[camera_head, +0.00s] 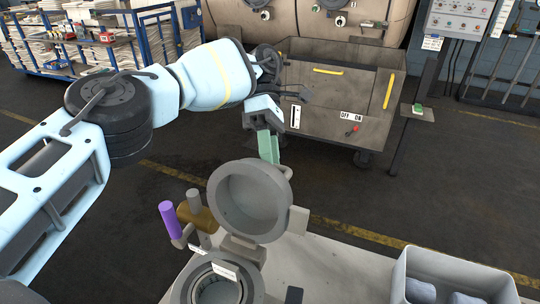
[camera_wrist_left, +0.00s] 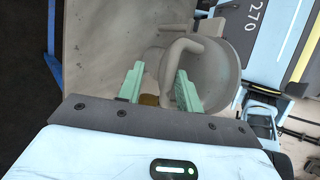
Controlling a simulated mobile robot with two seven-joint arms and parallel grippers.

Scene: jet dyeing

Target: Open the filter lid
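The round grey filter lid (camera_head: 250,200) stands tipped up, its hollow underside facing the head camera. The filter housing (camera_head: 215,288) below it is uncovered, with a ringed mouth. My left gripper (camera_head: 268,150) is at the lid's far upper edge, and the lid partly hides its fingertips. In the left wrist view, the green fingers of the gripper (camera_wrist_left: 160,88) are spread apart. A grey bent handle bar (camera_wrist_left: 172,62) lies between and beyond them, against the lid's outer side (camera_wrist_left: 218,75). Contact with the bar cannot be told. My right gripper is not in view.
A purple-gripped lever (camera_head: 170,220) and a brown valve part (camera_head: 197,216) stand left of the lid. A light bin (camera_head: 400,280) with rolls sits at the right of the pale bench top (camera_head: 320,265). A metal trolley (camera_head: 335,100) stands behind, across open floor.

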